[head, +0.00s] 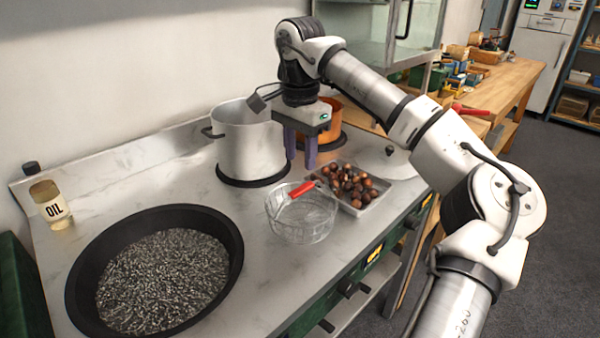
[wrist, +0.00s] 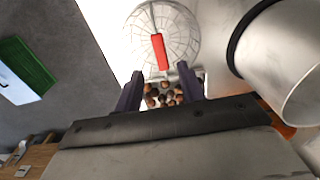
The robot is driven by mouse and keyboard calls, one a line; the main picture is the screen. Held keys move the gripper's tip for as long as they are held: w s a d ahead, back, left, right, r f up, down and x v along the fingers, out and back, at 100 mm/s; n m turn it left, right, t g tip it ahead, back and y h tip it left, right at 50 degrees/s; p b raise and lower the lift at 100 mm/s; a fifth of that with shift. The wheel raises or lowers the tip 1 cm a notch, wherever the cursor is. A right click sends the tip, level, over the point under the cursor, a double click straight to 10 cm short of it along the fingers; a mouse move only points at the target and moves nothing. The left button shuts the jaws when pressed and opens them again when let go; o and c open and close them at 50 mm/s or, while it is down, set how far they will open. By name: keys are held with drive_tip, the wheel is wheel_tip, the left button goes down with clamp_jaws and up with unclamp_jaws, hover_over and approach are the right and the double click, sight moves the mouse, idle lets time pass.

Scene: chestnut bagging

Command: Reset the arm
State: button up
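My gripper (head: 300,148) hangs over the metal counter, fingers pointing down, above and behind the tray of chestnuts. Its two dark fingers stand apart in the wrist view (wrist: 160,92), with nothing held between them. The chestnuts (head: 350,183) lie in a shallow metal tray (head: 373,205); they also show between the fingers in the wrist view (wrist: 165,96), further below.
A large pot (head: 248,150) stands just left of my gripper, with a copper pot (head: 328,135) behind. A wide black pan (head: 225,260) of small grey pieces and an oil jar (head: 50,203) are at left. A glass-sided cabinet (head: 365,40) stands behind.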

drive_tip(key=shift+r, duration=0.6)
drive_tip(key=shift+r, duration=0.15)
